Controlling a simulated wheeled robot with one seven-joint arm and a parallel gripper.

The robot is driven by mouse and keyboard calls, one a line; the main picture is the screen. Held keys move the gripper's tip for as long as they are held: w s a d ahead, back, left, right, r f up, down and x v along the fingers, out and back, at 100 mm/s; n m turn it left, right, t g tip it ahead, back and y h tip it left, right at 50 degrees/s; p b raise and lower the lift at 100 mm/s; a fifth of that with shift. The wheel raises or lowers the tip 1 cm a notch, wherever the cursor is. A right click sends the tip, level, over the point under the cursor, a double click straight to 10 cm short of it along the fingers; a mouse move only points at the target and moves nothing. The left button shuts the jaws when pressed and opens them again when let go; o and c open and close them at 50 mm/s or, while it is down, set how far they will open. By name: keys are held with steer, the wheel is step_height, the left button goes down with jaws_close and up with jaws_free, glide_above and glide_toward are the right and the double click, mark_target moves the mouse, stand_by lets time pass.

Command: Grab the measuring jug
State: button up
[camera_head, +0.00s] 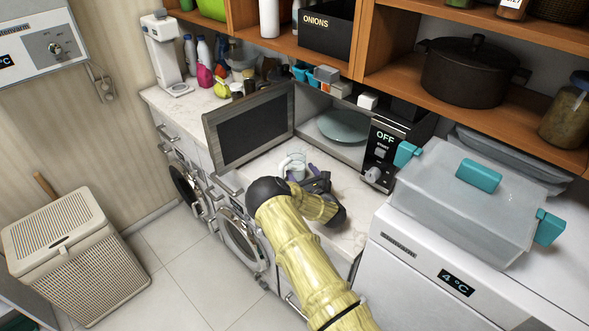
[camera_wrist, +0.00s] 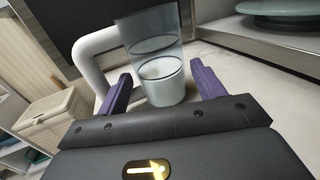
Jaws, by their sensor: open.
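The measuring jug (camera_wrist: 158,88) is a clear cylinder with dark rings and a thick white handle on its left. In the wrist view it stands on the pale counter between the two purple fingers of my gripper (camera_wrist: 163,90). The fingers are open, one on each side, with a small gap visible on the right; whether the left finger touches the jug is unclear. In the head view the jug (camera_head: 293,165) is small, in front of the open microwave, and my gripper (camera_head: 300,172) reaches it from the front, with my arm hiding part of the counter.
The microwave door (camera_head: 250,128) stands open on the left of the jug, and a round plate (camera_head: 343,126) lies inside the microwave. A lidded clear box (camera_head: 465,205) sits on the white appliance at the right. A wicker hamper (camera_head: 68,250) stands on the floor at the left.

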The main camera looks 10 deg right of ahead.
mark_target(300, 170)
steer(key=shift+p+x, duration=0.7)
steer(key=shift+x, duration=1.2)
steer(key=shift+s, duration=0.1)
steer(key=shift+a, duration=0.1)
steer(key=shift+c, duration=0.2)
steer(key=c, duration=0.9)
steer(key=shift+o, duration=0.2)
steer(key=shift+r, duration=0.25)
step_height(300, 170, up, 10)
steer(key=b, duration=0.3)
steer(key=shift+f, duration=0.2)
